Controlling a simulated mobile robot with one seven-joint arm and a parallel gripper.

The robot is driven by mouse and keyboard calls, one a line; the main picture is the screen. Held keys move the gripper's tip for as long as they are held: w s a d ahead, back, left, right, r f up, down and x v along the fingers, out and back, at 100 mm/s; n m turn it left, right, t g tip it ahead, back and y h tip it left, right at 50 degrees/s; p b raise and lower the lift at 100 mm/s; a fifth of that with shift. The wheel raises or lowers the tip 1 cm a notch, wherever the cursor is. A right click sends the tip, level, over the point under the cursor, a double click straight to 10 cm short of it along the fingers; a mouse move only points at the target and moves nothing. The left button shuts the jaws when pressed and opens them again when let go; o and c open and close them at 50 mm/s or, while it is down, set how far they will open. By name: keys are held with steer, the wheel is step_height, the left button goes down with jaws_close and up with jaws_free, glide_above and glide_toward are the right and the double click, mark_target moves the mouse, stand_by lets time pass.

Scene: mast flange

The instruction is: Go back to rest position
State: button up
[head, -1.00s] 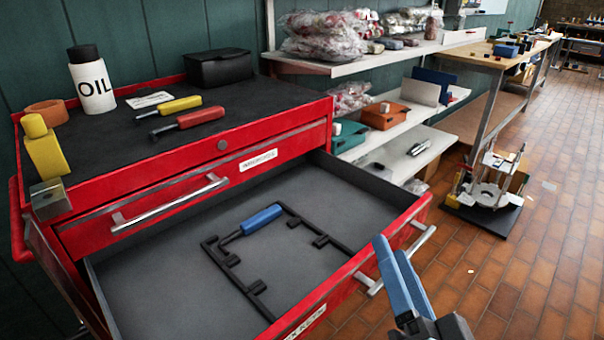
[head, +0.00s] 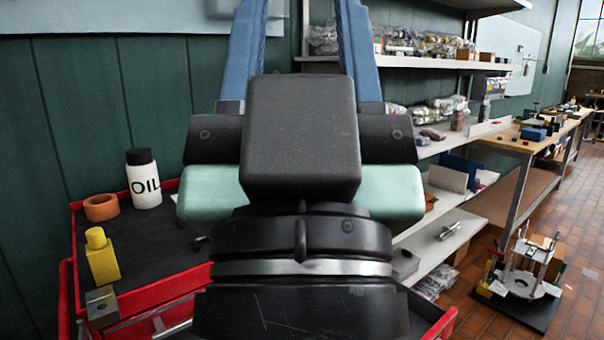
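My gripper (head: 300,30) is raised large in the middle of the head view, pointing up. Its two blue fingers stand wide apart with nothing visible between them; their tips run out of the top of the picture. My black wrist and gripper body hide most of the red tool cabinet (head: 180,303) and nearly all of its drawer.
A white oil bottle (head: 145,181), an orange ring (head: 101,207) and a yellow bottle (head: 102,258) stand on the cabinet's dark top at left. Shelves (head: 440,245) and a workbench (head: 520,143) run along the right. A mast-like fixture (head: 522,275) stands on the brick floor.

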step_height(320, 180, up, 14)
steer(key=p, duration=1.2)
steer(key=shift+r, duration=0.15)
